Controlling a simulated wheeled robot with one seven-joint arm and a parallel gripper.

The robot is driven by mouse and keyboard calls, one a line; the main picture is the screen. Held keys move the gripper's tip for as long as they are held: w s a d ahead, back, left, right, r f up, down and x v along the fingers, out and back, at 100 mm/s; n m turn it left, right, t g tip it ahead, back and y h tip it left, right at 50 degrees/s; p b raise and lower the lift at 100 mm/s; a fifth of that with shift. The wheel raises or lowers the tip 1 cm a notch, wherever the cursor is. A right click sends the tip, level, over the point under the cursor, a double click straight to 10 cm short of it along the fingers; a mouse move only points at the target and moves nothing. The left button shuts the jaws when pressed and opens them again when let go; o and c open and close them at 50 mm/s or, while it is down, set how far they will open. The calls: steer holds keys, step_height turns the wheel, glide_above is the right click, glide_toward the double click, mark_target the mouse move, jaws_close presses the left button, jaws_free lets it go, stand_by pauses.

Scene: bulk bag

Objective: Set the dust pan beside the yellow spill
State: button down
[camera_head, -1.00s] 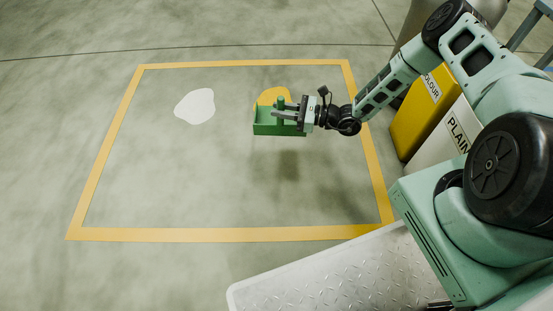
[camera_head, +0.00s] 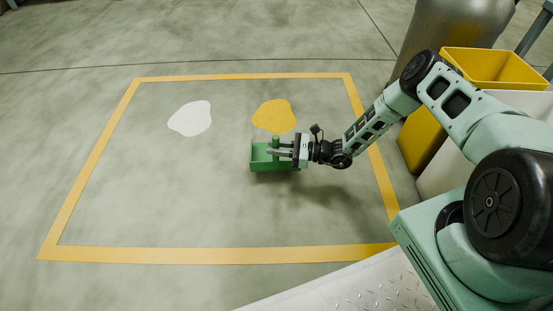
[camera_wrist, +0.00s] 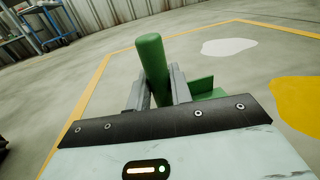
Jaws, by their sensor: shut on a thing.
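The green dust pan (camera_head: 264,161) is in my gripper (camera_head: 275,151), just below the yellow spill (camera_head: 273,115) in the head view. My gripper is shut on the pan's upright green handle, which also shows between the fingers in the wrist view (camera_wrist: 153,68). The pan is close to the floor, with a shadow under it; I cannot tell whether it touches. The yellow spill is flat on the floor and shows at the right edge of the wrist view (camera_wrist: 298,103). A white spill (camera_head: 190,118) lies to its left, apart from the pan.
A yellow floor line (camera_head: 200,254) frames the spills and the pan. A yellow bin (camera_head: 424,135) and a pale bin (camera_head: 447,160) stand at the right, outside the line, by a large grey cylinder (camera_head: 450,40). The floor left of the pan is clear.

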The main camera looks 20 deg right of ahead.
steer(key=shift+f+b, duration=0.95)
steer(key=shift+f, duration=0.75)
steer(key=shift+f, duration=0.1)
steer(key=c, duration=1.3)
jaws_free()
steer(key=shift+o, duration=0.2)
